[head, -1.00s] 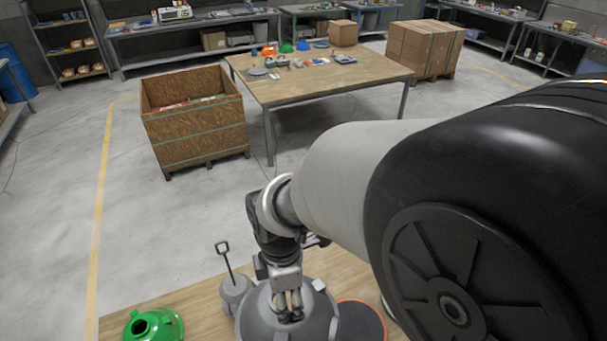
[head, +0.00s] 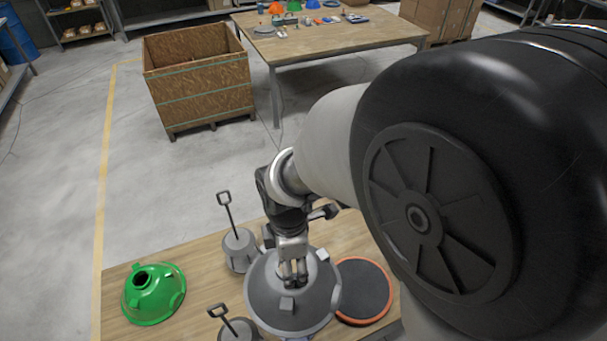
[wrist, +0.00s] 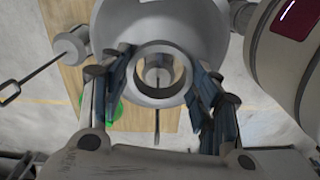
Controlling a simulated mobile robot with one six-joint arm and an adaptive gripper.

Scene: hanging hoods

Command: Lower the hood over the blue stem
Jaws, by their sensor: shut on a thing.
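My gripper (head: 293,278) points down and is shut on the top collar of a grey dome-shaped hood (head: 262,300). In the wrist view the fingers stand on both sides of the hood's round collar (wrist: 141,86). Through the collar's opening a grey round shape shows; I cannot tell what it is. The hood hangs or rests over the wooden table; its height above the table is unclear. A small bluish patch (head: 297,338) shows below the hood's near rim. The blue stem cannot be made out clearly, and the space under the hood is hidden.
A green hood (head: 153,293) lies on the wooden table (head: 195,262) at the left. Grey weights with black handles stand close by the grey hood, one behind left (head: 240,252) and one in front (head: 240,332). A black disc with an orange rim (head: 363,290) lies right.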

